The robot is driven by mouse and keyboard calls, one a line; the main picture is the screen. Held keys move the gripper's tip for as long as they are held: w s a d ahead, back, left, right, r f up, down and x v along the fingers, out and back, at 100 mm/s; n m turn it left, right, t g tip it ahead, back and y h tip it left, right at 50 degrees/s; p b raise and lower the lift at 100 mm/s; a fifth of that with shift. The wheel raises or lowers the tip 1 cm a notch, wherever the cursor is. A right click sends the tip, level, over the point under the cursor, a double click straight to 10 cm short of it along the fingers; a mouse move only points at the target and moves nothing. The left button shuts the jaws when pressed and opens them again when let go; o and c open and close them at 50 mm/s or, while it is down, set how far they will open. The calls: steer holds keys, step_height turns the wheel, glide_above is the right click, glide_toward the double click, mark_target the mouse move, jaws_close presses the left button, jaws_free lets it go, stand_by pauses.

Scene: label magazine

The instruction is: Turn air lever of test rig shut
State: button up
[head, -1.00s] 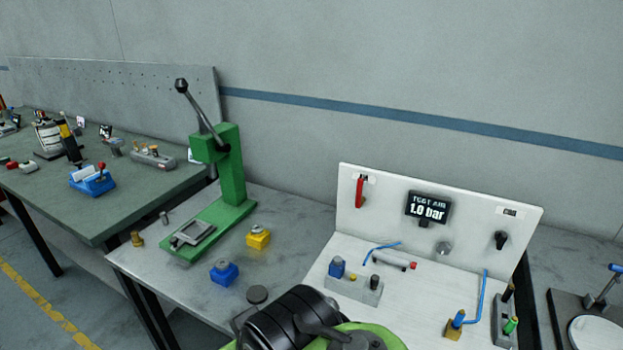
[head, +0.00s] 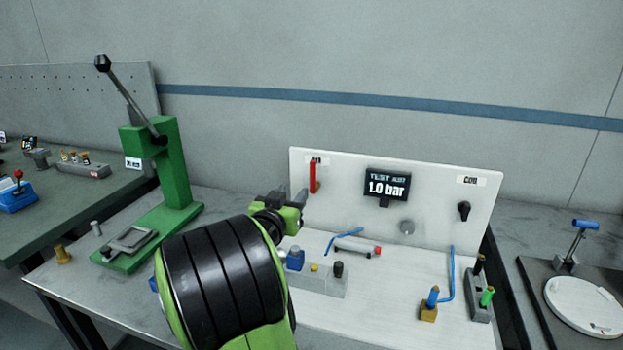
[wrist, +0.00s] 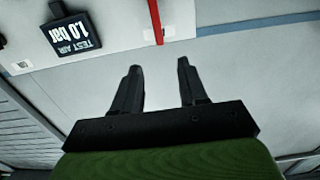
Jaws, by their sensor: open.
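The red air lever (head: 313,177) is upright on the white back panel of the test rig (head: 335,210), at its upper left. The display (head: 387,185) beside it reads TEST AIR 1.0 bar. My gripper (head: 291,193) is just left of and below the lever in the head view, open and empty. In the wrist view, the open fingertips (wrist: 159,66) point toward the panel. The red lever (wrist: 155,20) shows beyond them, roughly in line with the gap and apart from the fingers. Its upper part is cut off by the frame edge.
A black knob (head: 463,210) is on the panel's right. A block with a blue piece (head: 295,260), a cylinder (head: 355,247) and blue tubes lie on the rig's base. A green lever press (head: 165,180) stands to the left.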

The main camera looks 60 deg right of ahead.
mark_target(312, 166)
steer(key=d+p, duration=0.1)
steer(key=d, duration=0.4)
steer(key=w+d+p, duration=0.1)
steer(key=d, duration=0.4)
steer(key=w+d+p, duration=0.1)
steer(key=d, duration=0.4)
steer(key=shift+w+d+r, duration=0.1)
steer(key=shift+d+r, duration=0.1)
steer(key=shift+d, duration=0.15)
jaws_close()
